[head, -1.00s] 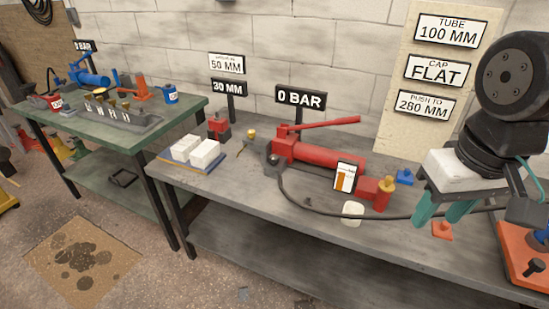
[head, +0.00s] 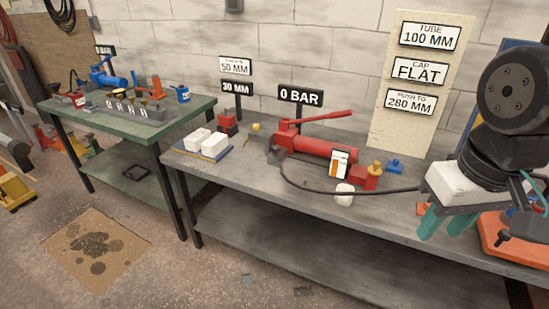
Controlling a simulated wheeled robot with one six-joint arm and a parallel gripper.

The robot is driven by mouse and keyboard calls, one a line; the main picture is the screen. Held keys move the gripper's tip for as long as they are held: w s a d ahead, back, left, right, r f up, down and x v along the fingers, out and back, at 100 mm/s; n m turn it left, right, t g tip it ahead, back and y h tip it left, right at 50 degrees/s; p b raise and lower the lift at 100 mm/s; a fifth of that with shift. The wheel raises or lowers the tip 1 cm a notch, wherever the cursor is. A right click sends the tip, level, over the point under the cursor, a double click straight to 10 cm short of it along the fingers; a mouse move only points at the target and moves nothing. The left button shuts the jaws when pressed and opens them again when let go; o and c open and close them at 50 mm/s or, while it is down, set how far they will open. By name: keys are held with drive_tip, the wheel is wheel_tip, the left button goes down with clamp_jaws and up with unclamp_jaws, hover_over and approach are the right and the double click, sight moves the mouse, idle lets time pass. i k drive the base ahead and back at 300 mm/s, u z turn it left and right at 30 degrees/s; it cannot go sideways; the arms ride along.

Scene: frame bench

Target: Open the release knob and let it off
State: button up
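A red hand pump (head: 312,146) with a long red lever (head: 325,119) lies on the grey bench, right of the picture's middle. A dark grey block (head: 275,156) is at its left end. A brass knob (head: 375,168) stands on a red block at its right end. A smaller brass piece (head: 256,127) sits left of the pump. I cannot tell for sure which one is the release knob. A black hose runs from the pump to the right. My gripper (head: 446,222) hangs over the bench's right part, its teal fingers apart and empty, clear of the pump.
A "0 BAR" sign (head: 300,96) stands behind the pump. White blocks (head: 205,142) on a tray lie left; a white cup-like piece (head: 344,194) is in front. An orange-red base (head: 500,235) is at the right. A green bench (head: 120,133) stands left. Floor in front is free.

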sight(276, 149)
drive_tip(key=u, duration=0.5)
drive_tip(key=i, duration=1.25)
drive_tip(key=z, duration=0.35)
